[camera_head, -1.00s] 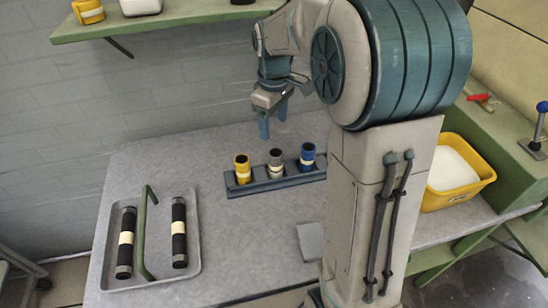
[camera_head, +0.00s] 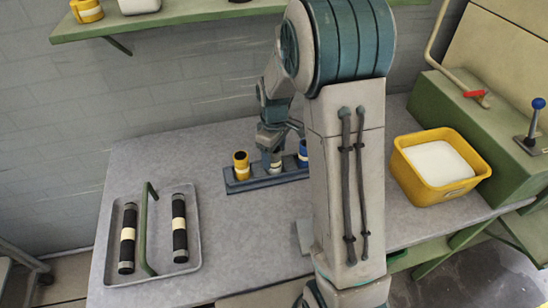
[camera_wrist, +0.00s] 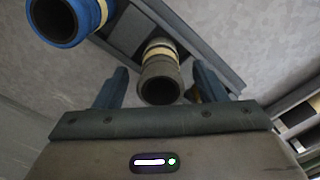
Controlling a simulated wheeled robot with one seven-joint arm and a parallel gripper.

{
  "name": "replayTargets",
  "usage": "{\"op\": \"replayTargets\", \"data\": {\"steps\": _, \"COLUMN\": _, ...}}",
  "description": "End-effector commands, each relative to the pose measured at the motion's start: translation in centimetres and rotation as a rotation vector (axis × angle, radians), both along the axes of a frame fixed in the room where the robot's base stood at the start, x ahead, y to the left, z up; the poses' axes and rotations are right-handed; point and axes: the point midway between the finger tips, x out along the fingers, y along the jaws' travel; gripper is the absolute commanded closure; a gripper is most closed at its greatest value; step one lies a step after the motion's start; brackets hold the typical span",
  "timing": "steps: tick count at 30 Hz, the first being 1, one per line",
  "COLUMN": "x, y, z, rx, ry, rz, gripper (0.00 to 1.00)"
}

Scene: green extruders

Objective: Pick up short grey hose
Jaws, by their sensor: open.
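The short grey hose (camera_wrist: 159,80) stands in the middle of a dark blue-grey rack (camera_head: 240,184), between a yellow hose (camera_head: 241,166) and a blue hose (camera_head: 303,153). It has a cream band. In the head view my gripper (camera_head: 272,150) is over it and hides most of it. In the wrist view my gripper (camera_wrist: 157,88) is open, with one finger on each side of the grey hose's open end. The fingers do not look closed on it. The blue hose also shows at the upper left of the wrist view (camera_wrist: 62,22). The yellow hose is mostly hidden there.
A grey tray (camera_head: 193,255) with two long black hoses and a green handle lies on the left of the table. A yellow tub (camera_head: 405,160) with white contents stands at right, by a green machine. The table between tray and rack is clear.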

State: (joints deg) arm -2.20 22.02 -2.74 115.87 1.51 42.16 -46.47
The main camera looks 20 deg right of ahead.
Motion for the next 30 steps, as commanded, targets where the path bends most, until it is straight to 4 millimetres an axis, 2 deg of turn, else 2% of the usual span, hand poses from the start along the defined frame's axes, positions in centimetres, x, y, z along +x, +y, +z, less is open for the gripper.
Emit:
{"op": "replayTargets", "data": {"steps": 3, "x": -0.1, "y": 0.0, "z": -0.9, "rx": 0.0, "ry": 0.001, "rz": 0.0, "gripper": 0.35}}
{"op": "replayTargets", "data": {"steps": 10, "x": 0.0, "y": 0.0, "z": -1.0, "rx": 0.0, "ry": 0.0, "rz": 0.0, "gripper": 0.35}}
{"op": "replayTargets", "data": {"steps": 15, "x": 0.0, "y": 0.0, "z": -1.0, "rx": 0.0, "ry": 0.0, "rz": 0.0, "gripper": 0.83}}
{"op": "replayTargets", "data": {"steps": 18, "x": 0.0, "y": 0.0, "z": -1.0, "rx": 0.001, "ry": -0.001, "rz": 0.0, "gripper": 0.9}}
{"op": "replayTargets", "data": {"steps": 25, "x": 0.0, "y": 0.0, "z": -0.7, "rx": 0.0, "ry": -0.003, "rz": 0.0, "gripper": 0.9}}
{"op": "replayTargets", "data": {"steps": 30, "x": 0.1, "y": 0.0, "z": 1.5, "rx": 0.001, "ry": -0.006, "rz": 0.0, "gripper": 0.9}}
